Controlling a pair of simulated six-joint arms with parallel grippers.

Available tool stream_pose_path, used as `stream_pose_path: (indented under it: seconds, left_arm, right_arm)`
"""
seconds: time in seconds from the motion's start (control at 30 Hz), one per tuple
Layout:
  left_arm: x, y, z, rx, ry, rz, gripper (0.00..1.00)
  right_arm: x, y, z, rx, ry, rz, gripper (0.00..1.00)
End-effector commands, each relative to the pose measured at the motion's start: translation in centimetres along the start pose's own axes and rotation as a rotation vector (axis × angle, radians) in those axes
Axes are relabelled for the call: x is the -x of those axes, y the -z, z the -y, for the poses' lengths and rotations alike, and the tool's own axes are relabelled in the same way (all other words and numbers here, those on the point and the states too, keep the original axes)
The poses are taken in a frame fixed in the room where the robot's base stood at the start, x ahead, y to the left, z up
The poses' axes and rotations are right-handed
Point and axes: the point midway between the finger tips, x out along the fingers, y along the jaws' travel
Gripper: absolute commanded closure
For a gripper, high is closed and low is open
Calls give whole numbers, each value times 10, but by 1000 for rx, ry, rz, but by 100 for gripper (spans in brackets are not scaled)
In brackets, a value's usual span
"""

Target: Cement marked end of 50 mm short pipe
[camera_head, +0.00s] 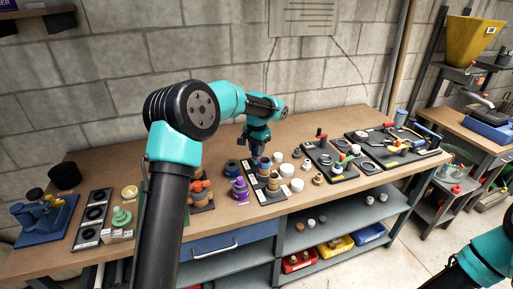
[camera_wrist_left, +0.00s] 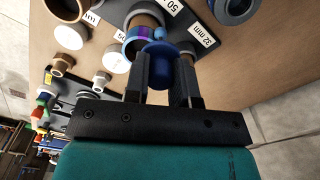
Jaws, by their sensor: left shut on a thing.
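My left gripper (camera_head: 257,150) is over the middle of the bench, pointing down. In the left wrist view its fingers (camera_wrist_left: 165,75) are shut on a blue applicator cap (camera_wrist_left: 158,52). A lighter blue rounded tip shows beyond the cap, beside the open end of a brown short pipe (camera_wrist_left: 139,42). That pipe end has purple and blue colour around its rim. I cannot tell whether the tip touches the pipe. The pipe stands by a white "50" label (camera_wrist_left: 171,12). My right gripper is out of view.
A purple-topped can (camera_head: 240,190) and a blue ring-shaped item (camera_head: 231,167) stand left of the labelled rack. White and brown fittings (camera_head: 297,185) stand close on its right. Black tool trays (camera_head: 330,162) lie further right. A "32 mm" label (camera_wrist_left: 203,32) is near the fingers.

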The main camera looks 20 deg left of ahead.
Motion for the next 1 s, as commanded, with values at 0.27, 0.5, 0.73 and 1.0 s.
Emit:
stream_pose_path:
  seconds: [0.27,0.5,0.73,1.0]
  left_arm:
    - [0,-2,-2,0,0,-1,97]
    - [0,-3,-4,0,0,0,97]
    - [0,-6,-10,0,0,1,97]
    - [0,-6,-10,0,0,0,97]
  right_arm:
    - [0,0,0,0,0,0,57]
    - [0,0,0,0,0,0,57]
    - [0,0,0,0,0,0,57]
    - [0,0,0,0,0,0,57]
